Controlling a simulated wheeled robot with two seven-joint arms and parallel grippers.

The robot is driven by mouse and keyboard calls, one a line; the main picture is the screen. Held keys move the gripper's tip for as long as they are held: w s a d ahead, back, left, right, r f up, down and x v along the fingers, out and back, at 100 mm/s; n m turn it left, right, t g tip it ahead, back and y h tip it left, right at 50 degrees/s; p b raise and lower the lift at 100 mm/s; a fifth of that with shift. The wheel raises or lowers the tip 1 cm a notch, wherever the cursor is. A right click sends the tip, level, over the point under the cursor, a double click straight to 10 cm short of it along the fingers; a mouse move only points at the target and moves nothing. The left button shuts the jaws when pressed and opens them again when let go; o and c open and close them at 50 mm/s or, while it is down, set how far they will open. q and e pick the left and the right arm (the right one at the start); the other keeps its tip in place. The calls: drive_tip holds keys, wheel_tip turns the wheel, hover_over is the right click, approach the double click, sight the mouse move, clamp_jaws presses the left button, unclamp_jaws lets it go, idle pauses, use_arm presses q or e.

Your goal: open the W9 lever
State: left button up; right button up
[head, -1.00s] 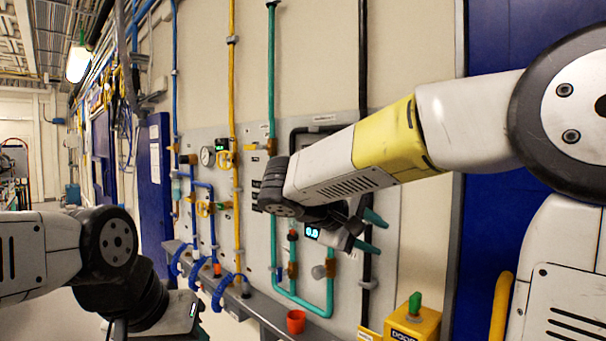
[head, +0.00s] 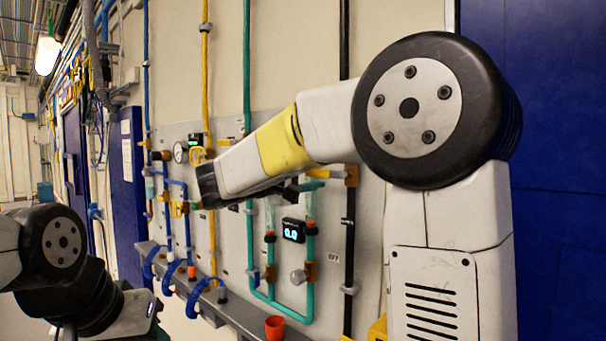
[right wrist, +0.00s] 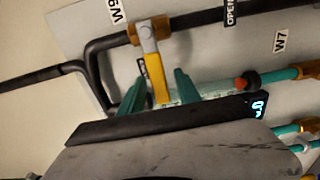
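The W9 lever shows in the right wrist view as a yellow handle (right wrist: 160,82) on a grey hub and brass valve body (right wrist: 148,29), on a black pipe beside a W9 label (right wrist: 117,10). My right gripper (right wrist: 160,76) is open, with one green finger on each side of the handle and gaps showing. I cannot tell how deep the handle sits between them. In the head view the yellow handle (head: 322,173) points left from its brass valve; my right gripper (head: 309,186) is at it, partly hidden.
Green pipes (head: 248,240) and a small digital display (head: 293,230) sit below the right gripper. A grey ledge (head: 235,312) carries a red cup (head: 275,327). A blue door (head: 555,150) stands at right. W7 (right wrist: 280,41) and OPEN (right wrist: 231,11) labels are near the lever.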

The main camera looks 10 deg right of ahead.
drive_tip(key=shift+d, duration=0.1)
drive_tip(key=shift+c, duration=0.2)
clamp_jaws()
idle(1.2)
